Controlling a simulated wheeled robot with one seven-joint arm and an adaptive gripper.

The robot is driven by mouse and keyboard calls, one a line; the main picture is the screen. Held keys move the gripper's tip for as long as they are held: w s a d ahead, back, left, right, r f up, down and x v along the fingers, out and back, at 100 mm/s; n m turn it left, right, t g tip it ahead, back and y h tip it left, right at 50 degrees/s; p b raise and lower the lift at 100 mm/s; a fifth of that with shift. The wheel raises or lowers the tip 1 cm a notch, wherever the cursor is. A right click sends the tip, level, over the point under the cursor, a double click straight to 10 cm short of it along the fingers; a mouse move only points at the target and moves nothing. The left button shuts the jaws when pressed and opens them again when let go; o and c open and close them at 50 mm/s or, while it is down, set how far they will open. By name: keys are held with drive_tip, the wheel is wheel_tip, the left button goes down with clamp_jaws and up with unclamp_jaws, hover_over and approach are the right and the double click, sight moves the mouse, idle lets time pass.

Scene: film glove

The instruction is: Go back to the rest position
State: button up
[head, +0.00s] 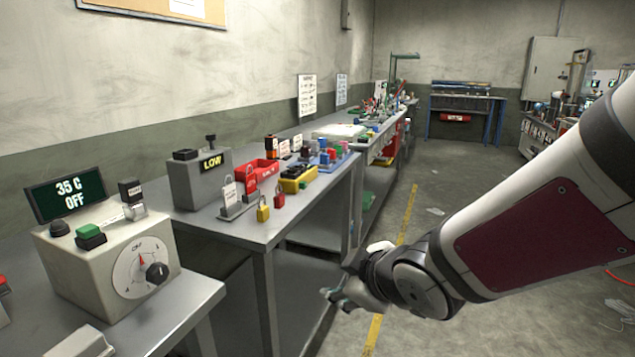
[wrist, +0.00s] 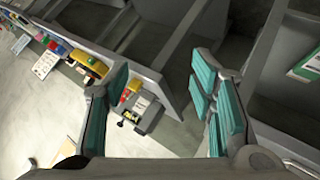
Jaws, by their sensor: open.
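My gripper (head: 340,296) is in the lower middle of the head view, in front of the right side of the grey workbench and below its top. In the wrist view my gripper (wrist: 165,115) shows its two teal-padded fingers spread wide apart. Nothing is held between them. My arm comes in from the right edge of the head view and slopes down to the left.
A beige control box (head: 108,262) with a dial and a display (head: 67,194) reading "35 C OFF" stands at the left. A grey box labelled "LOW" (head: 196,181), a red bin (head: 258,172) and padlocks (head: 264,213) sit on the workbench (head: 250,236). Open floor (head: 440,205) lies to the right.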

drive_tip(key=s+d+r+m+g+h, duration=0.2)
drive_tip(key=s+d+m+g+h, duration=0.15)
drive_tip(key=s+d+m, duration=0.6)
drive_tip(key=s+d+r+m+g, duration=0.1)
drive_tip(key=s+d+m+g, duration=0.1)
drive_tip(key=s, duration=0.8)
drive_tip(key=s+d+m+g, duration=0.2)
drive_tip(key=s+d+g, duration=0.1)
drive_tip(key=s, duration=0.7)
wheel_tip(320, 180, up, 16)
drive_tip(key=t+p, duration=0.3)
drive_tip(key=p, duration=1.1)
drive_tip(key=shift+w+r+n, duration=0.15)
drive_tip(key=shift+n, duration=0.2)
